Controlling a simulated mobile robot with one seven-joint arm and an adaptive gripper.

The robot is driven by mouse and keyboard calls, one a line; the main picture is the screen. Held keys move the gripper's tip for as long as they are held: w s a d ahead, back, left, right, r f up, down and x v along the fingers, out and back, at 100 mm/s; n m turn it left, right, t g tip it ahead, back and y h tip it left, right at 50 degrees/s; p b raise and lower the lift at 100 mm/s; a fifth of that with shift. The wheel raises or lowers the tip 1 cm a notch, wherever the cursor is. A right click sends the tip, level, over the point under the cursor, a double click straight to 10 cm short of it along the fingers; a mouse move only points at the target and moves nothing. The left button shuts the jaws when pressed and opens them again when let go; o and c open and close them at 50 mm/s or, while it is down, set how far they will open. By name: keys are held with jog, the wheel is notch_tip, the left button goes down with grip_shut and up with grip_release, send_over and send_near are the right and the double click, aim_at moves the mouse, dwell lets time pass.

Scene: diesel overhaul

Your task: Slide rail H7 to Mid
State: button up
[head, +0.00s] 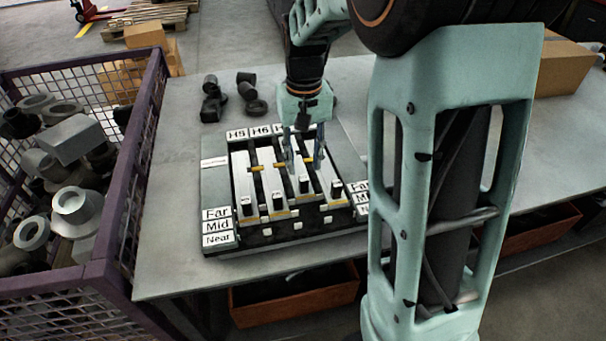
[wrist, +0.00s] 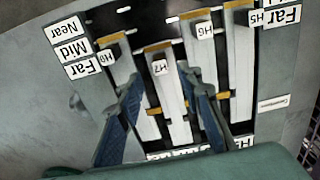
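Rail H7 (head: 305,195) is a pale bar with a black knob in the slide panel. In the wrist view, rail H7 (wrist: 174,104) has its yellow front end set farther back than its neighbours, about level with the Far labels. Its labelled knob (wrist: 160,66) stands upright. My gripper (head: 303,160) is over the panel, fingers pointing down. In the wrist view my gripper (wrist: 158,74) is open, one blue finger on each side of the H7 knob, with gaps showing. Contact cannot be told. The Mid label (wrist: 73,48) is on the panel's left there.
Rails H8 (wrist: 119,75), H6 (wrist: 208,85) and H5 (wrist: 240,75) flank H7 closely, with front ends about level with Mid. A purple mesh bin (head: 120,215) of metal parts stands left. Dark fittings (head: 211,108) lie behind the panel on the grey table (head: 170,255).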

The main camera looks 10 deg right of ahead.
aim_at(304, 177)
notch_tip(304, 177, down, 6)
jog(key=shift+f, duration=0.15)
jog(key=shift+c, duration=0.2)
grip_shut()
